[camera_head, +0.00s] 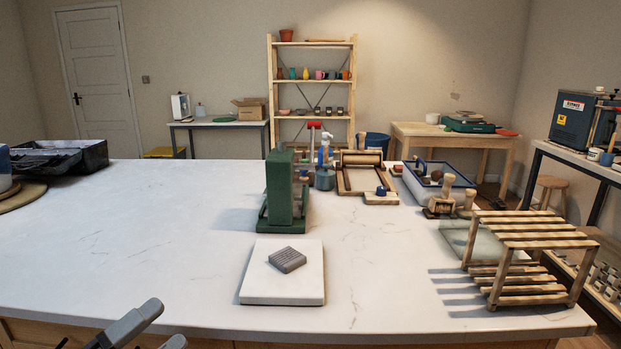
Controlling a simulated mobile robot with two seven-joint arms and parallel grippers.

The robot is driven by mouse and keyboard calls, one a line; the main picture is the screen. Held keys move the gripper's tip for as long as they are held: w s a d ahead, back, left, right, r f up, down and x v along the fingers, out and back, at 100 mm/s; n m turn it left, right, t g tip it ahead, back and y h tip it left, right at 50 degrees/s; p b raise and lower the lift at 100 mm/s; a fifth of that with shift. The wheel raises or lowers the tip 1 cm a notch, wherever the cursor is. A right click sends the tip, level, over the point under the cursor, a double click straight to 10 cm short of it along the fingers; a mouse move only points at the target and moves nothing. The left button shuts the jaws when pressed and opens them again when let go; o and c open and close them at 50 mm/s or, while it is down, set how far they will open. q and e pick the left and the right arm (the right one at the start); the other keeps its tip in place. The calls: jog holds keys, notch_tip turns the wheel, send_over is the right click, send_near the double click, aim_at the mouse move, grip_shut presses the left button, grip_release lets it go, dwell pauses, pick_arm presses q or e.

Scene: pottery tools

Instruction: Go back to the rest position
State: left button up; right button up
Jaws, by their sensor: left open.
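My left gripper (167,323) shows at the bottom left edge of the head view, low in front of the table's front edge. Its two grey fingers are apart, with nothing seen between them. Most of my left arm is out of the picture. My right gripper is not in view. A small grey ridged block (287,260) lies on a white square slab (282,292) near the front middle of the table, to the right of my left gripper and apart from it.
The white table (150,240) is clear at left centre. A green press-like stand (283,190) is behind the slab. A wooden slatted rack (530,245) stands at the right. A black tray (60,158) is far left; tools and a blue-rimmed tub (408,178) are at the back.

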pick_arm(q)
jog(key=s+f+n+g+y+p, duration=0.1)
jog(key=s+f+n+g+y, duration=0.1)
jog(key=s+f+n, duration=0.3)
jog(key=s+d+f+n+g+y+p, duration=0.1)
jog(key=s+f+n+y, duration=0.4)
jog(key=f+n, duration=0.6)
jog(key=s+f+n+g+y+p, duration=0.1)
jog(key=s+f+n+g+y, duration=0.1)
jog(key=s+f+n, duration=0.3)
notch_tip(320, 180, down, 5)
jog(key=n+y, duration=0.1)
jog(key=n, duration=0.2)
jog(key=shift+d+r+g+y, duration=0.15)
jog(key=shift+g+y, duration=0.15)
jog(key=shift+y, duration=0.1)
